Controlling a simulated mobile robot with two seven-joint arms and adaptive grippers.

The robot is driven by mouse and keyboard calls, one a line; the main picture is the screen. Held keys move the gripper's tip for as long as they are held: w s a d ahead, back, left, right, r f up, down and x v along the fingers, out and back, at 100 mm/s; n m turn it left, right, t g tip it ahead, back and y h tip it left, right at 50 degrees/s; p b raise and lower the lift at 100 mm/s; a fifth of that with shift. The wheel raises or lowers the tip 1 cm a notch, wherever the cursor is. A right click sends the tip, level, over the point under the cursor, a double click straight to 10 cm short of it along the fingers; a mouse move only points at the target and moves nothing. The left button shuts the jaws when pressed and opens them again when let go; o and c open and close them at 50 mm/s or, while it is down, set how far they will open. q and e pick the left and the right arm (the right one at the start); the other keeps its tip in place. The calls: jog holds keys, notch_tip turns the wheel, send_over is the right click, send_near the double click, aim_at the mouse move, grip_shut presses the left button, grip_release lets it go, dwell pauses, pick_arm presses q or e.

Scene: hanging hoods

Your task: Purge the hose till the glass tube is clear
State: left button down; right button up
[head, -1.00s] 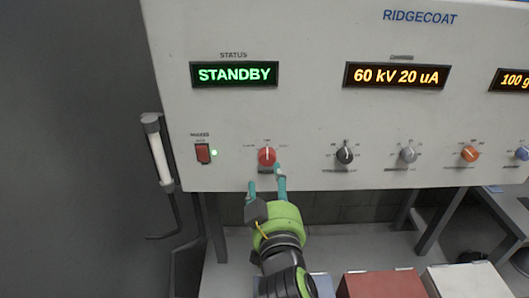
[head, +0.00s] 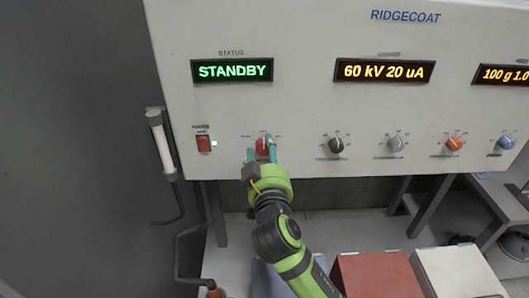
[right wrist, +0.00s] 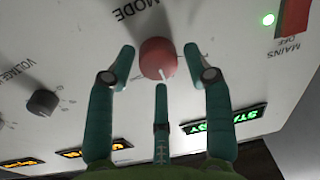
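The glass tube (head: 160,146) stands at the panel's left edge and looks filled with white. A dark hose (head: 178,205) hangs below it. The status display (head: 232,70) reads STANDBY in green. My right gripper (head: 261,153) is at the red mode knob (head: 262,146) on the panel. In the right wrist view its open teal fingers (right wrist: 159,66) stand around the red knob (right wrist: 156,57), with small gaps visible at the sides. Whether any finger touches it is unclear. The knob's white mark points down in that view. My left gripper is not in view.
The red mains switch (head: 203,144) has a lit green lamp beside it. A dark knob (head: 336,145), a grey knob (head: 396,144), an orange knob (head: 454,143) and a blue knob (head: 505,142) sit to the right. A red box (head: 375,275) and a white box (head: 455,272) stand below.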

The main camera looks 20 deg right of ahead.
jog(key=c, duration=0.6)
jog(key=shift+r+n+p, duration=0.35)
jog(key=shift+n+p, duration=0.45)
jog(key=shift+n, duration=0.2)
jog(key=shift+n+p, duration=0.4)
jog(key=shift+n, duration=0.4)
jog(key=n, duration=0.2)
jog(key=shift+n, duration=0.3)
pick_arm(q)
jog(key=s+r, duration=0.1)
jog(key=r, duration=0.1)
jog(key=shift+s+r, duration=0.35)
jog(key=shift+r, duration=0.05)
pick_arm(e)
jog(key=n, duration=0.5)
jog(key=shift+a+g, duration=0.1)
jog(key=shift+g, duration=0.2)
jog(key=shift+n, duration=0.3)
